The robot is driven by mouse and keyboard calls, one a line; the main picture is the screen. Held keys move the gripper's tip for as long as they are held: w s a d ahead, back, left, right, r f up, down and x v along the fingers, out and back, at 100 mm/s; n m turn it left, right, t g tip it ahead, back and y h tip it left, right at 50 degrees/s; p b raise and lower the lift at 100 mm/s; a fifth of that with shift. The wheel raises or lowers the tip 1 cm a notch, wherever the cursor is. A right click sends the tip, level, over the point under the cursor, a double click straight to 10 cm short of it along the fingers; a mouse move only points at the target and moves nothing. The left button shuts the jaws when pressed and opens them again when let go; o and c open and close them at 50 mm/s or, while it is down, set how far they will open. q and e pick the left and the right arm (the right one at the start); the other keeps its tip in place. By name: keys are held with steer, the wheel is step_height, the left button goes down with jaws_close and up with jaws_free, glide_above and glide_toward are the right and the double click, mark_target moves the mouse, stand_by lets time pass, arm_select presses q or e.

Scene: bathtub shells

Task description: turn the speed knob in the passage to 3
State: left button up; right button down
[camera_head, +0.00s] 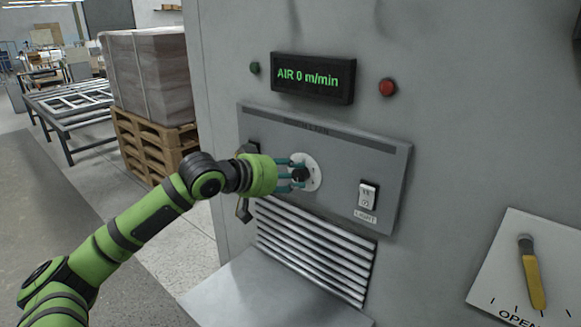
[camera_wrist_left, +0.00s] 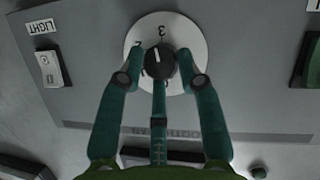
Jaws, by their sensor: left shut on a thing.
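The speed knob (camera_head: 299,174) is a small black knob on a round white dial plate (camera_head: 313,182) on the grey panel. In the left wrist view, the black knob (camera_wrist_left: 160,65) has a white pointer line. The dial appears upside down, with a 3 near its top and a partly hidden 2 beside it. The pointer line aims upward, slightly left of the 3; its exact setting is hard to tell. My left gripper (camera_head: 291,174) is shut on the knob, with its teal fingers around it. The fingers hide part of the dial. My right gripper is not in view.
A display (camera_head: 313,78) above the panel reads AIR 0 m/min. A light switch (camera_head: 368,195) sits right of the dial, with louvred slats (camera_head: 312,250) below. A red button (camera_head: 387,87) and a yellow-handled lever (camera_head: 532,275) are further right. A pallet stack (camera_head: 150,75) stands left.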

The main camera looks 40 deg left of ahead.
arm_select(q)
steer(key=shift+m+y+p, duration=0.4)
steer(key=shift+m+p, duration=0.05)
steer(key=shift+m, duration=0.15)
steer(key=o, duration=1.1)
steer(key=shift+v, duration=5.95)
